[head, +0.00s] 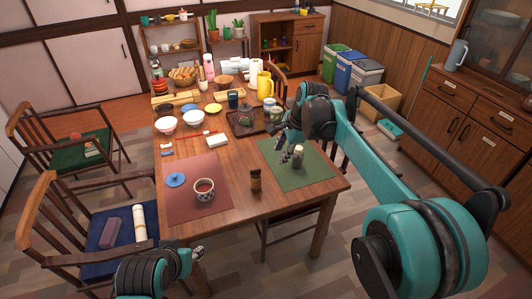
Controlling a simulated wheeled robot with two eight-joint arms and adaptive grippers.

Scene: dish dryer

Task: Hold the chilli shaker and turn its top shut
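A small dark brown shaker (255,180) stands upright on the bare wood near the table's front edge, between the two mats. A second small shaker-like jar (298,157), pale at the top, stands on the green mat (312,177). I cannot read labels, so I cannot tell for sure which is the chilli shaker. My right gripper (286,157) hangs over the green mat, just left of the pale-topped jar; its finger gap is too small to judge. My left gripper (198,253) is low, in front of the table's front left corner, away from both shakers; its fingers are unclear.
A patterned cup (204,189) and blue lid (175,179) sit on the red mat (188,209). White bowls (167,125), a yellow jug (264,86) and a dark tray (236,129) crowd the table's back. Chairs stand at the left. The front wood around the brown shaker is clear.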

